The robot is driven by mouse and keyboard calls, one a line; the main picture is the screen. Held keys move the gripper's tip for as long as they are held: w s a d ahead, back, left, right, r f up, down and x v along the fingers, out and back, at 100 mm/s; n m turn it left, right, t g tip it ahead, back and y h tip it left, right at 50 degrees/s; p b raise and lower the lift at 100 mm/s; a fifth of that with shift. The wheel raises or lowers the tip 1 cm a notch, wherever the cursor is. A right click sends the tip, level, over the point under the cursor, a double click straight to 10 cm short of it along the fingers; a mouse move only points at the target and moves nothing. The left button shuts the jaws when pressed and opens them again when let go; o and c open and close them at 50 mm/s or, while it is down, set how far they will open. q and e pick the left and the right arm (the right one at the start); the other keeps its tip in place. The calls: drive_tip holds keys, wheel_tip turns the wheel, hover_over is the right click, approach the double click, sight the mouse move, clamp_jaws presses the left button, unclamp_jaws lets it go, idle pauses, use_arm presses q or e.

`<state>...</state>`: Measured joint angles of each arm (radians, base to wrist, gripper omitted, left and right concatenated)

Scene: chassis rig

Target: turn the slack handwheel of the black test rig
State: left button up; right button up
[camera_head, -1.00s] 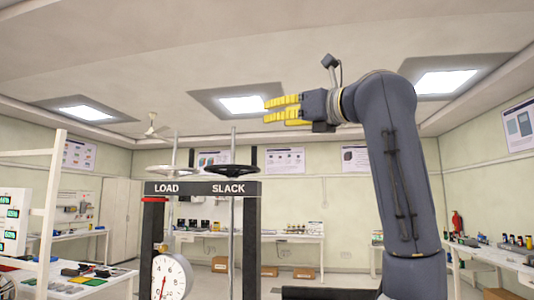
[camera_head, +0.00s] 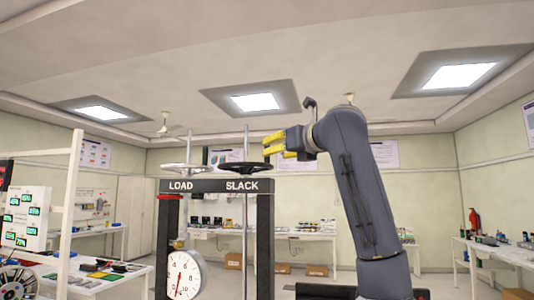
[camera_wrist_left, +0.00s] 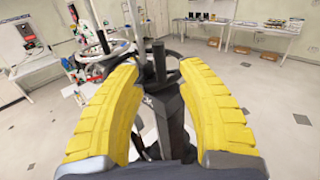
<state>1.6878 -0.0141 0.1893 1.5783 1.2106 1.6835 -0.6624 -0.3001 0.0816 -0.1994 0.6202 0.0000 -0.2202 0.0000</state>
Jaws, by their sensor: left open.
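The slack handwheel (camera_head: 243,168) is a black wheel on a steel rod, lying flat above the word SLACK on the black test rig (camera_head: 265,240). My left gripper (camera_head: 266,146) is open and empty, just above and right of the wheel's right side, pointing left. In the left wrist view its yellow fingers (camera_wrist_left: 158,60) spread on both sides, with a dark upright peg and part of a black rim between and beyond the tips. Whether a finger touches the wheel I cannot tell. My right gripper is not seen.
A pale handwheel (camera_head: 187,168) stands above LOAD, left of the black one. A white dial gauge (camera_head: 184,275) hangs below. A white rack frame (camera_head: 72,215) stands at the left. Benches (camera_head: 305,234) line the back wall.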

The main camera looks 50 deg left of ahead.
use_arm(q)
drive_tip(key=shift+w+a, duration=0.15)
drive_tip(key=shift+a, duration=0.85)
drive_tip(key=shift+w+a, duration=0.2)
drive_tip(key=shift+a, duration=0.8)
drive_tip(key=shift+w+a, duration=0.15)
drive_tip(key=shift+a, duration=0.85)
clamp_jaws()
